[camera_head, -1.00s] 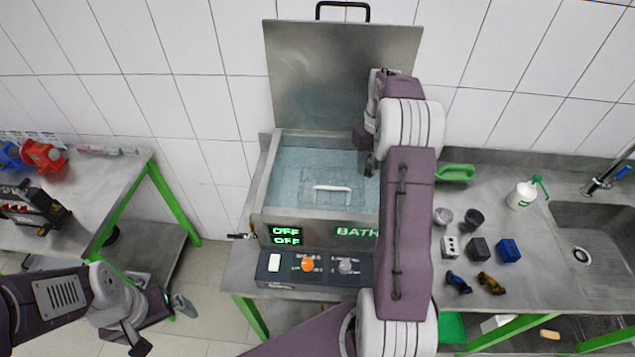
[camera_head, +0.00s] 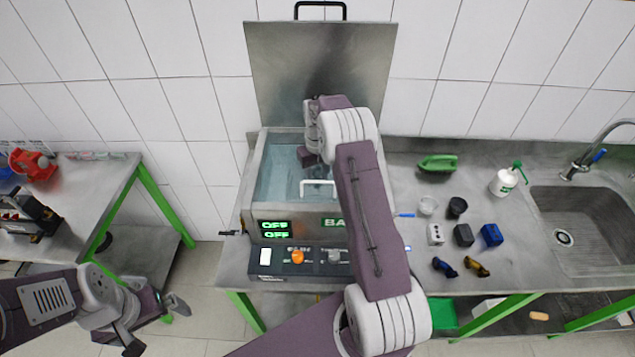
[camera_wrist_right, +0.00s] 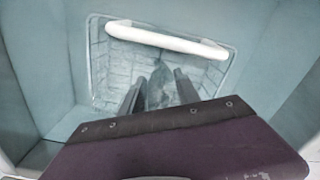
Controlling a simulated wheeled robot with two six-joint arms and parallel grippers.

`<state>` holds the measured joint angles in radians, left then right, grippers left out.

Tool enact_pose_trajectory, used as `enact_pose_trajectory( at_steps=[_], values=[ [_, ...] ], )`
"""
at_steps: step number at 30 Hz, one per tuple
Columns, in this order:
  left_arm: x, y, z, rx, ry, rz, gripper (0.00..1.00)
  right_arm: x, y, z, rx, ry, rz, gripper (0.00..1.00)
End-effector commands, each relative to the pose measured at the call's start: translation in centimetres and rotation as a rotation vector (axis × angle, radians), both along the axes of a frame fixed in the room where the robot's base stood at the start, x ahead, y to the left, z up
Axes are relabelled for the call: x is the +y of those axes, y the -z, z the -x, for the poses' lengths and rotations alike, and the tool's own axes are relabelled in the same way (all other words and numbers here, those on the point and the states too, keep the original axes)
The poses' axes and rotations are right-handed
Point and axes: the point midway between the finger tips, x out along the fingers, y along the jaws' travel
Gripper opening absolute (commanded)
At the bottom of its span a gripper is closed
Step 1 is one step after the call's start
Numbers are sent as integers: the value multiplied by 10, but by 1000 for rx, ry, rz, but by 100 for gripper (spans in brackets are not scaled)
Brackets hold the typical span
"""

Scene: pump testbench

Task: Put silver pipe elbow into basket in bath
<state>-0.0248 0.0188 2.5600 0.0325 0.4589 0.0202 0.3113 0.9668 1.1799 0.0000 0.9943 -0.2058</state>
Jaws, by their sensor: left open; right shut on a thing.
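The bath (camera_head: 252,190) stands open with its lid (camera_head: 320,65) raised, and clear blue water shows inside. The basket's white handle (camera_head: 318,187) shows in the bath; the wrist view shows the handle (camera_wrist_right: 165,40) and the basket's mesh wall (camera_wrist_right: 108,72). My right gripper (camera_head: 308,158) is over the bath, pointing down. In the wrist view my right gripper (camera_wrist_right: 160,92) has its dark fingers on either side of a greyish piece (camera_wrist_right: 160,86), apparently the silver pipe elbow, above the basket. Its shape is mostly hidden. My left gripper (camera_head: 155,325) is open and empty at lower left.
The bath's control panel (camera_head: 300,257) is in front. To the right, the counter (camera_head: 410,260) holds two cups, several small blocks, a green container (camera_head: 437,163) and a white bottle (camera_head: 505,182) beside the sink (camera_head: 590,240). Another table (camera_head: 90,190) stands at left.

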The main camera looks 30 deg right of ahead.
Motion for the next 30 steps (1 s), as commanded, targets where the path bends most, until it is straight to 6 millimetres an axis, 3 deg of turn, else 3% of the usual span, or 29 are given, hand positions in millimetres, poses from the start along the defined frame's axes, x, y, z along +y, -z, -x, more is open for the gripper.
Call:
enact_pose_trajectory(
  at_steps=[8, 19, 20, 22, 30],
  values=[
    [0, -16, 0, 0, 0, 0, 100, 0, 36, 1, 2, 0, -1, 0],
    [0, -11, 0, 0, 0, 0, 100, -1, 44, 0, -1, 0, 0, 0],
    [0, -11, 0, 0, 0, 0, 100, -1, 44, 0, -1, 0, 0, 41],
    [0, -12, 0, 0, 0, 0, 100, -1, 43, 0, -1, 0, 0, 61],
    [0, -12, 0, 0, 0, 0, 100, -1, 43, 0, 0, 0, 0, 61]
  ],
)
